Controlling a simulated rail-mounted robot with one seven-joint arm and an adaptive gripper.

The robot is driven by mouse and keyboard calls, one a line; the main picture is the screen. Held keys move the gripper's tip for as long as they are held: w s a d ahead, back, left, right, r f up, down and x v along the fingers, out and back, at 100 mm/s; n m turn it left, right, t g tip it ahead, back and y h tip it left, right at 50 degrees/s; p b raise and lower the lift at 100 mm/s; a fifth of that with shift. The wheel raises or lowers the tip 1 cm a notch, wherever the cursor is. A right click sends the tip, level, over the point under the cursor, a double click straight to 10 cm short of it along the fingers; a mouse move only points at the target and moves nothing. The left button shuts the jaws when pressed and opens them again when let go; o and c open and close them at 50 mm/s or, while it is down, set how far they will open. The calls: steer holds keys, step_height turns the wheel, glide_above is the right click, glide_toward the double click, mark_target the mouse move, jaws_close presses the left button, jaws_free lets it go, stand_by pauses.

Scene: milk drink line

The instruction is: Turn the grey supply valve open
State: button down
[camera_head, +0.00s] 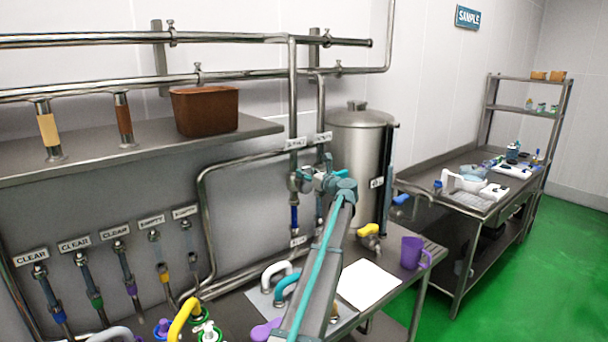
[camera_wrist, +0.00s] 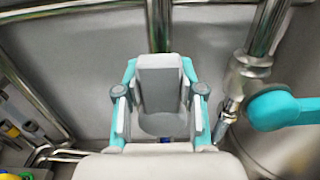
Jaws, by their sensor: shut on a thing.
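My gripper (camera_head: 318,180) is raised to the two vertical pipes (camera_head: 293,95) in front of the wall, left of the steel tank. In the wrist view my gripper (camera_wrist: 160,108) has its teal-and-grey fingers closed on either side of a grey handle (camera_wrist: 160,78), which looks like the grey supply valve's lever. The handle stands upright in that picture, in front of a vertical pipe. A teal valve handle (camera_wrist: 282,109) is to its right, apart from my fingers. In the head view my gripper and arm mostly hide the grey valve, so its turned position cannot be told.
The steel tank (camera_head: 357,150) stands close right of my gripper. Below are a white sheet (camera_head: 369,285), a purple mug (camera_head: 411,252) and a yellow-handled tap (camera_head: 369,230). A shelf with a brown bin (camera_head: 205,110) is at left. Green floor is open at right.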

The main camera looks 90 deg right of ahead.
steer(key=c, duration=0.7)
jaws_free()
steer(key=shift+s, duration=0.1)
steer(key=shift+v, duration=3.7)
